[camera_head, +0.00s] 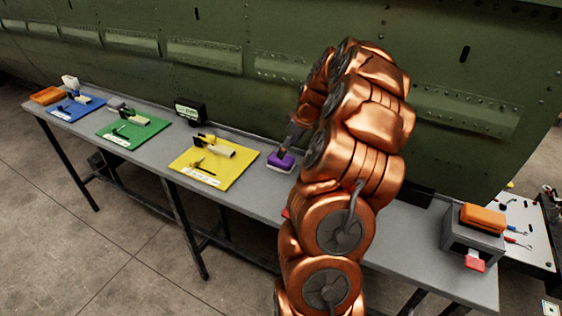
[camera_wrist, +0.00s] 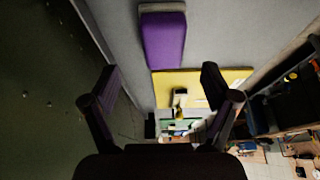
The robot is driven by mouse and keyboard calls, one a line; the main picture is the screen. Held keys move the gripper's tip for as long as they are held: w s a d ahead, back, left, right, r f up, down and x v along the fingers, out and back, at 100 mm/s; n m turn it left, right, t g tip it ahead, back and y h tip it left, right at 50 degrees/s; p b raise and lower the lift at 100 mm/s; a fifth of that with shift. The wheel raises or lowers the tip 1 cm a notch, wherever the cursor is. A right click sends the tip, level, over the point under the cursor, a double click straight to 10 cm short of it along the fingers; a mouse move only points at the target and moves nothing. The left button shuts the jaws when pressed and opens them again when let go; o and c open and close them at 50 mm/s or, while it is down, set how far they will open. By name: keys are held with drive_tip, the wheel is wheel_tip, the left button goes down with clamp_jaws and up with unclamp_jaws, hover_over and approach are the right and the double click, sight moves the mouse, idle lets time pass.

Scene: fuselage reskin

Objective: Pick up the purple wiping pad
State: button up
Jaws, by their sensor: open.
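The purple wiping pad (camera_head: 280,161) lies on the grey bench, to the right of the yellow mat. It has a pale layer along its edge. In the wrist view the pad (camera_wrist: 164,38) is at the top centre, beyond my open fingertips and between their lines. My gripper (camera_wrist: 158,85) is open with nothing between its fingers. In the head view my gripper (camera_head: 288,146) is close above the pad, and its fingers are small and partly hidden by my copper arm.
The grey bench (camera_head: 262,202) runs along a green fuselage panel (camera_head: 225,55). A yellow mat (camera_head: 226,180) with tools lies left of the pad, then green (camera_head: 115,136) and blue (camera_head: 62,114) mats. A grey box with an orange top (camera_head: 482,219) stands at the right end.

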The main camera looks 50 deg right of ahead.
drive_tip(key=shift+a+p+x, duration=0.15)
drive_tip(key=shift+p+x, duration=0.45)
drive_tip(key=shift+x, duration=0.55)
drive_tip(key=shift+a+p+x, duration=0.1)
drive_tip(key=shift+p+x, duration=0.5)
drive_tip(key=shift+x, duration=0.55)
drive_tip(key=shift+w+f, duration=0.15)
drive_tip(key=shift+f, duration=0.45)
drive_tip(key=c, duration=1.2)
drive_tip(key=shift+c, duration=0.2)
drive_tip(key=shift+r, duration=0.1)
wheel_tip(320, 180, up, 10)
drive_tip(key=b, duration=0.3)
